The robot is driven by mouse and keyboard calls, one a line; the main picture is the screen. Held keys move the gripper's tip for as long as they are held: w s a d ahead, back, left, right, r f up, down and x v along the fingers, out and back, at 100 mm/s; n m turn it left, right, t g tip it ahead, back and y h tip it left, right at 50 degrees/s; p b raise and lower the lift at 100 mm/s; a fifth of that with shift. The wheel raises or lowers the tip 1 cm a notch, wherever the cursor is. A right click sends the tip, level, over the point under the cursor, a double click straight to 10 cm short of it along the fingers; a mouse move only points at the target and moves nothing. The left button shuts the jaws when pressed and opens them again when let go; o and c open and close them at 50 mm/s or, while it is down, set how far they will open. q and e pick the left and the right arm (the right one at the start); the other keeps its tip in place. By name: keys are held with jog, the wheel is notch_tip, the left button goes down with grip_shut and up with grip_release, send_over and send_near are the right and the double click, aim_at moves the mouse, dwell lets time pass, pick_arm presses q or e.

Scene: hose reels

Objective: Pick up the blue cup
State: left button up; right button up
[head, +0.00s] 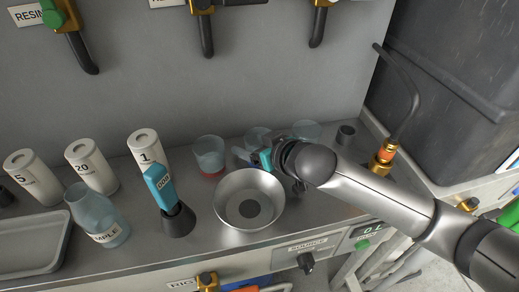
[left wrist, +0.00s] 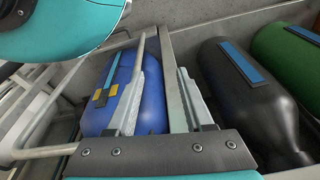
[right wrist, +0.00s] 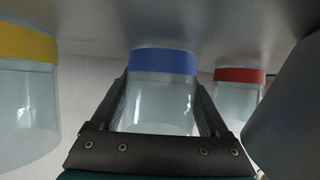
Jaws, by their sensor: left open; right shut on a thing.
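The blue cup (right wrist: 160,105) is clear with a blue band. In the right wrist view it sits between the two fingers of my right gripper (right wrist: 163,85), which is shut on it. In the head view the blue cup (head: 256,136) is partly hidden behind my right gripper (head: 262,157). Its band is against or very near the grey counter; I cannot tell if there is a gap. My left gripper (left wrist: 168,65) is open and empty, away from the counter, with a blue cylinder (left wrist: 150,105) behind its fingers.
A red-banded cup (right wrist: 238,98) and a yellow-banded cup (right wrist: 25,100) flank the blue cup. A metal bowl (head: 231,190) stands in front. Numbered white canisters (head: 92,168), a flask (head: 98,214) and a blue-handled tool (head: 160,186) in a dark stand are left. A wall rises behind.

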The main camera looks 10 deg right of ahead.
jog(key=shift+c, duration=1.2)
jog(key=shift+r, duration=0.15)
